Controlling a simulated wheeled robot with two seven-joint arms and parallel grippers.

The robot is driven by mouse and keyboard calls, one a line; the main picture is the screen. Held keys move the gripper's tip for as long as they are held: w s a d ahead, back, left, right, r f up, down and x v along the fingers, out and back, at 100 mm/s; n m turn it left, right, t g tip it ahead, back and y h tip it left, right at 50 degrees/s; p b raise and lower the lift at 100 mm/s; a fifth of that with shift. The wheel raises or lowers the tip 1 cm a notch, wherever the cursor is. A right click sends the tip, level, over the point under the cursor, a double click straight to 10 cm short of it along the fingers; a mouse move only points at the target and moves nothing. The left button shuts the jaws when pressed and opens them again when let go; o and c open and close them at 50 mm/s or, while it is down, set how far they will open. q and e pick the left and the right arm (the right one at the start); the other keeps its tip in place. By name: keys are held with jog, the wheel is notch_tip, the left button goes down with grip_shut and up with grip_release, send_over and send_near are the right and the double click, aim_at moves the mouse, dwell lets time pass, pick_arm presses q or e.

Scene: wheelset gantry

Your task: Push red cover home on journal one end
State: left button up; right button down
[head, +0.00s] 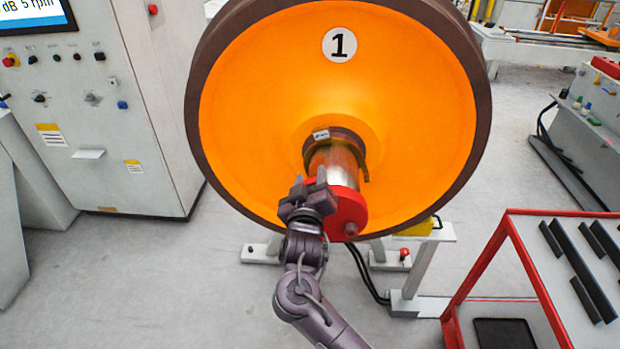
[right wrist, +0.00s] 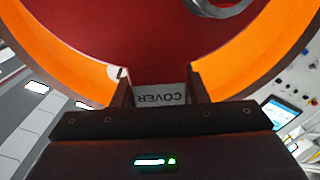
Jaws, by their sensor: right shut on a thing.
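The orange wheel (head: 250,110) with a dark rim and a "1" plate fills the middle of the head view. The bright metal journal (head: 340,160) sticks out of its hub toward me. The red cover (head: 349,208) is at the journal's outer end, with bare metal showing between it and the hub. My right gripper (head: 310,188) is shut on the cover's near left side. In the right wrist view, the fingers (right wrist: 160,92) stand either side of a pale tab marked "COVER" (right wrist: 160,98), upside down, before the red face (right wrist: 145,45). My left gripper is not in view.
A grey control cabinet (head: 130,110) with a screen stands at the left. A red-framed table (head: 510,245) with dark bars stands at the lower right. A stand with a yellow block (head: 412,229) and black cables are below the wheel. Grey floor is clear at lower left.

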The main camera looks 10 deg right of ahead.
jog(key=shift+x, duration=1.7)
jog(key=c, duration=0.8)
grip_release()
jog(key=shift+o, duration=0.2)
jog(key=shift+s+f, duration=0.1)
jog(key=shift+s, duration=0.15)
jog(key=b+v, duration=0.2)
jog(key=v, duration=0.5)
jog(key=shift+s+a, duration=0.1)
